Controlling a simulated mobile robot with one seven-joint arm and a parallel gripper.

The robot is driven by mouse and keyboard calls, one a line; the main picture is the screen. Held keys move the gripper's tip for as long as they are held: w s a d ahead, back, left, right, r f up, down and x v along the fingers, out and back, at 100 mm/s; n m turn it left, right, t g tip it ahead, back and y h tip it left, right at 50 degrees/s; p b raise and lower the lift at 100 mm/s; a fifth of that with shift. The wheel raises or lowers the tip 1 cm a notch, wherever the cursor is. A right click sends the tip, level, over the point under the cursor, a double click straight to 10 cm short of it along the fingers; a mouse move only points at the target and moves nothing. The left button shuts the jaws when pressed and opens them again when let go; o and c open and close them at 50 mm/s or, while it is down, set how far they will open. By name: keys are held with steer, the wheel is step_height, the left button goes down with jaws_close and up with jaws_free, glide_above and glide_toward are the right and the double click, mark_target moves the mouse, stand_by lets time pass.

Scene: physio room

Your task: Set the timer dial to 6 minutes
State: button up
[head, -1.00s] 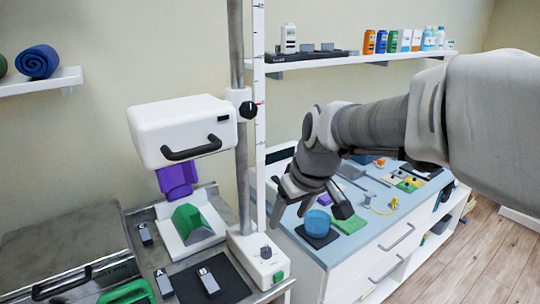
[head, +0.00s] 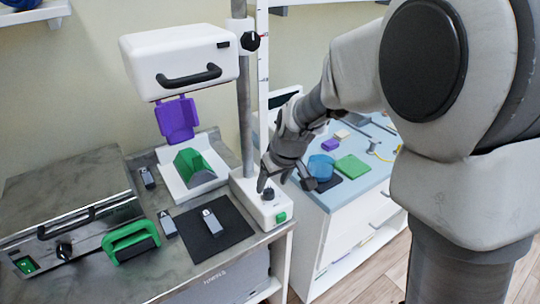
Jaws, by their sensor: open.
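A small dark dial (head: 268,194) sits on top of the white base (head: 250,207) of the column stand. I cannot read its markings or setting. My gripper (head: 285,181) points down just above and beside this dial, with its fingers apart and nothing between them. One finger is close to the dial; I cannot tell whether it touches. A second dark knob (head: 63,250) is on the front of the metal unit at the lower left, and a black knob (head: 252,41) is on the column clamp. No label shows which is the timer.
A green button (head: 281,217) is on the base's front. A white head unit (head: 180,62) with a black handle hangs over a green wedge (head: 192,166). A dark mat (head: 232,228) lies left of the base. A blue bowl (head: 321,167) and green pad (head: 351,166) lie on the right counter.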

mark_target(270, 189)
steer(key=shift+x, duration=2)
steer(key=shift+c, duration=0.3)
jaws_close()
